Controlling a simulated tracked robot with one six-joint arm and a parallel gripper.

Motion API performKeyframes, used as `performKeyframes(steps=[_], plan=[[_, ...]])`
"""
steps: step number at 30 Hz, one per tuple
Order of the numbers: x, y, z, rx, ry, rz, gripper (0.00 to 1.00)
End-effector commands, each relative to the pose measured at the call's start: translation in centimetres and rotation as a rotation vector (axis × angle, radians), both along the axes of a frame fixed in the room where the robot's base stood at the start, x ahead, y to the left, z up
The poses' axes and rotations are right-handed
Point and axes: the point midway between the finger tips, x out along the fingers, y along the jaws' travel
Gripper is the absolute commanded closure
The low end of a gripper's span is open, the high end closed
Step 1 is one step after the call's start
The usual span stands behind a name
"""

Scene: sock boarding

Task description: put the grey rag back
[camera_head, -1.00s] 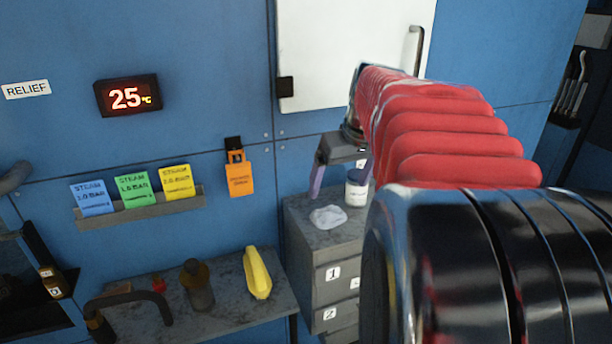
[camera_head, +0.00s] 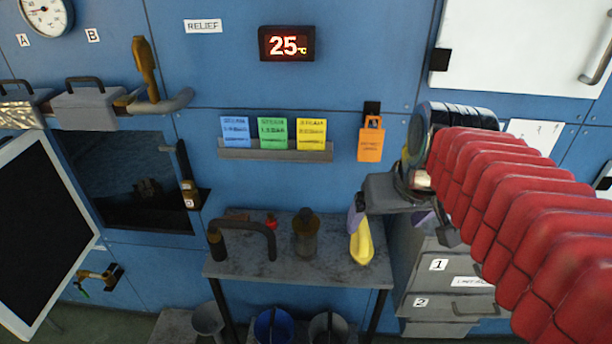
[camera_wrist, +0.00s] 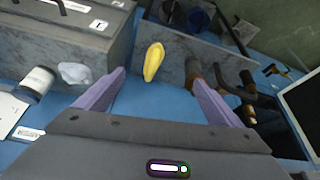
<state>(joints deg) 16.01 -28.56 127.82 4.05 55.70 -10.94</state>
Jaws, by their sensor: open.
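A light grey crumpled rag (camera_wrist: 75,73) lies on top of the grey drawer cabinet (camera_wrist: 88,40) in the wrist view, left of my left finger. In the head view the rag is hidden behind my arm. My gripper (camera_wrist: 157,82) is open, with its two purple fingers spread wide and nothing between them but the background. In the head view my gripper (camera_head: 392,218) hangs at the right end of the grey bench, beside the drawer cabinet (camera_head: 440,292). The rag is outside the jaws and apart from them.
A long yellow object (camera_head: 361,242) lies on the grey bench (camera_head: 335,262) near a dark bottle (camera_head: 306,236) and a bent dark pipe (camera_head: 243,226). A white jar (camera_wrist: 34,84) stands beside the rag. Buckets (camera_head: 273,326) stand below the bench. A black panel (camera_head: 42,225) stands at left.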

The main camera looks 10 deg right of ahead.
Motion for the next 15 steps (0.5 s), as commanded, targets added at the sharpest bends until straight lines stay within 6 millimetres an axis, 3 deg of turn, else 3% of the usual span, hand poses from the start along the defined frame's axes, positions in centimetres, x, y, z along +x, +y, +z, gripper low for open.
performKeyframes(steps=[1,6,9,15], plan=[[-0.9,1.7,-0.6,-0.002,-0.009,0.024,0.12],[-4.0,5.8,-2.9,0.001,-0.031,0.079,0.12],[-5.4,7.4,-4.1,0.005,-0.042,0.103,0.12],[-6.6,8.4,-5.2,0.009,-0.051,0.119,0.12]])
